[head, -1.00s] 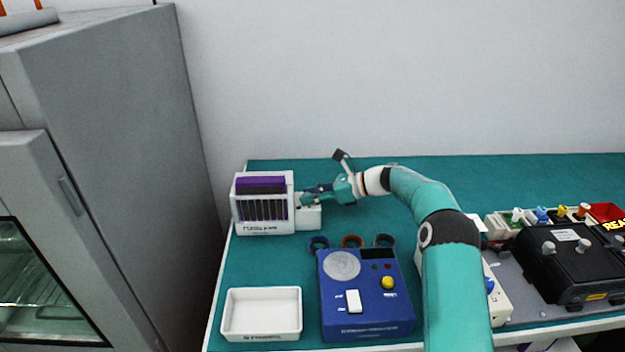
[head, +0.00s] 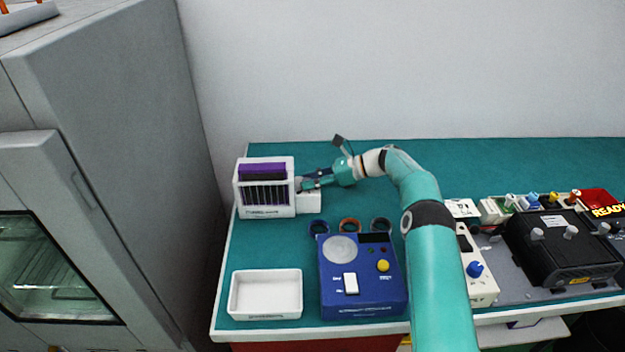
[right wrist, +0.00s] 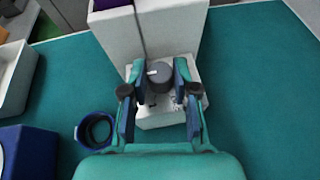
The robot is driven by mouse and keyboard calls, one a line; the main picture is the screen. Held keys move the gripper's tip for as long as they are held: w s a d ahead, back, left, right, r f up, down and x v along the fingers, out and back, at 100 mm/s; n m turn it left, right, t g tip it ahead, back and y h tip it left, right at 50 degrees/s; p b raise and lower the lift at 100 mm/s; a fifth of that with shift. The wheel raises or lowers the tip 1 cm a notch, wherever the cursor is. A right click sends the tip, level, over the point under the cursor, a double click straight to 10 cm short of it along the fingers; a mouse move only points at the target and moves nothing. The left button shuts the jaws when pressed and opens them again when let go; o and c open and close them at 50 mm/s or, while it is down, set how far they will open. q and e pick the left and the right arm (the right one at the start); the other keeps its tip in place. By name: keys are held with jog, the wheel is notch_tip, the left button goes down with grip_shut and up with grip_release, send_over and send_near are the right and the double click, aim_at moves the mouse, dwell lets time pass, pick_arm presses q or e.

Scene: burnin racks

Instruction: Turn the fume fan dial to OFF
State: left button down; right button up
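The fume fan is a white slotted unit (head: 266,212) with a purple top at the bench's far left. A small white box (head: 308,203) adjoins its right side. In the right wrist view the dark grey round dial (right wrist: 160,76) with a pale mark stands on this box (right wrist: 152,119). My right gripper (head: 304,185) is at the box. In the right wrist view its fingers (right wrist: 160,72) are apart, one on each side of the dial, with narrow gaps visible. The dial's labels are too small to read. My left gripper is out of view.
A blue device (head: 362,290) with a yellow knob and white switch stands in front, with several rings (head: 349,226) behind it. A white tray (head: 265,293) is at front left. Black equipment (head: 560,247) stands at right. The bench's back middle is clear.

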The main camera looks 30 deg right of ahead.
jog(key=shift+o, duration=0.4)
jog(key=shift+a, duration=0.1)
jog(key=shift+s+d+r, duration=0.2)
jog(key=shift+s+d, duration=0.05)
jog(key=shift+d, duration=0.2)
jog(key=v, duration=1)
jog(key=shift+s+d, duration=0.25)
jog(key=shift+d, duration=0.05)
jog(key=shift+r, duration=0.1)
